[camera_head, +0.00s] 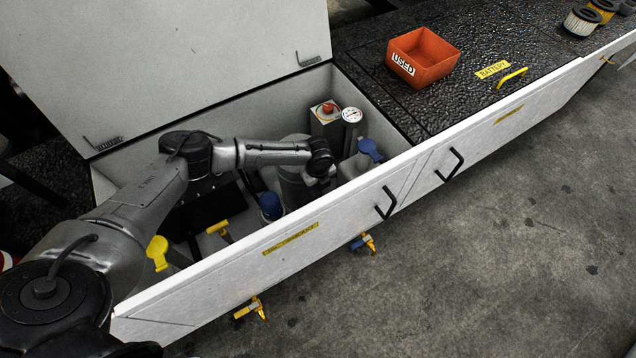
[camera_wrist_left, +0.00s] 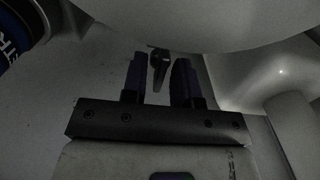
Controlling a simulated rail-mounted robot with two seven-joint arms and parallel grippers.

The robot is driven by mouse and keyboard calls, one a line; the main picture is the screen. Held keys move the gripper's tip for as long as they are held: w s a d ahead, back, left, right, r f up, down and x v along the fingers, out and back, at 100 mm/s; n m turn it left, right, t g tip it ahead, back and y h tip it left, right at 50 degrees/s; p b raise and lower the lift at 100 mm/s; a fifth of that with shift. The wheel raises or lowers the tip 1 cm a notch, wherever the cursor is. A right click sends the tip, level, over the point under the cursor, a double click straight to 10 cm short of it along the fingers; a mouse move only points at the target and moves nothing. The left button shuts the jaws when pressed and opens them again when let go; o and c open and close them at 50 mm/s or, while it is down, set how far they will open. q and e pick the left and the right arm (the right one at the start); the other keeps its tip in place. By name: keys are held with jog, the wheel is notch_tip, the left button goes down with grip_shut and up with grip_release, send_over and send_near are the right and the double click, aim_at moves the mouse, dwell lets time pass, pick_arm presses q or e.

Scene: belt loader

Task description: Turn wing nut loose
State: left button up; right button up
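A small dark wing nut (camera_wrist_left: 158,72) shows in the left wrist view, under a large pale rounded surface. My left gripper (camera_wrist_left: 161,64) is open, with one dark finger on each side of the wing nut. Gaps show between the wing nut and both fingers, the wider one on the right. In the head view my left arm reaches into the open compartment (camera_head: 225,112), its wrist low beside a grey cylinder (camera_head: 292,190). The wing nut cannot be made out in the head view. My right gripper is in neither view.
The compartment's raised lid (camera_head: 170,60) stands behind the arm; its white front wall (camera_head: 350,215) is close. An orange bin (camera_head: 425,60) stands on the black top.

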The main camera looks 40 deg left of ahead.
pick_arm(q)
jog(key=c, duration=0.5)
grip_shut()
jog(key=shift+s+a, duration=0.1)
